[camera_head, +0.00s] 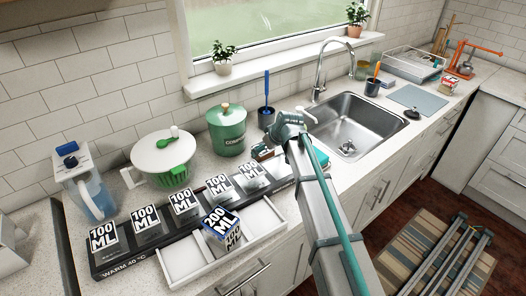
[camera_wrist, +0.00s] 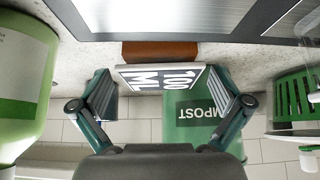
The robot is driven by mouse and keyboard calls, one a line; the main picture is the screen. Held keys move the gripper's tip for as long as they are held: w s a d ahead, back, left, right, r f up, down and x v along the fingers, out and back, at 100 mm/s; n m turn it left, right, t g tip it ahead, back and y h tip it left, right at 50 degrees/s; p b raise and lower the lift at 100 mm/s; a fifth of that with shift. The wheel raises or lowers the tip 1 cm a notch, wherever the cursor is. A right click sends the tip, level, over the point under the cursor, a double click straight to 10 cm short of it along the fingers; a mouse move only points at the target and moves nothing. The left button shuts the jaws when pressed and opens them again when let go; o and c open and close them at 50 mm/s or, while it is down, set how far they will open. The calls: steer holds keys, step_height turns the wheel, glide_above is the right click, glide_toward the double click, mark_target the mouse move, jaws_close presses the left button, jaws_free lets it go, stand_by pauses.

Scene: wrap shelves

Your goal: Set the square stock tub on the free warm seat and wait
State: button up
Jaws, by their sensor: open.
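A box-shaped tub labelled "200 ML" (camera_head: 223,232) stands on the white tray in front of the dark warming strip (camera_head: 125,264), marked "WARM 40 °C". Several grey items labelled "100 ML" (camera_head: 184,203) stand in a row along the strip. My arm hides the strip's right end. My gripper (camera_wrist: 163,85) is open, at the back of the strip near its right end. A white-and-brown piece labelled "100 ML" (camera_wrist: 160,78) shows between its fingers; I cannot tell whether they touch it. A grey metal surface (camera_wrist: 140,15) lies just beside it in the wrist view.
A green compost bin (camera_head: 226,130), a white-and-green spinner (camera_head: 163,158) and a blue-lidded jug (camera_head: 88,185) stand behind the strip. The sink (camera_head: 350,125) is to the right. The white tray (camera_head: 185,262) has bare room left of the 200 ML tub.

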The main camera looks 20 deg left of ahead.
mark_target(263, 152)
steer(key=shift+p+x, duration=0.5)
steer(key=shift+x, duration=1.05)
steer(key=shift+c, duration=0.3)
steer(key=c, duration=1.2)
steer(key=shift+c, duration=0.2)
steer(key=shift+r, duration=0.1)
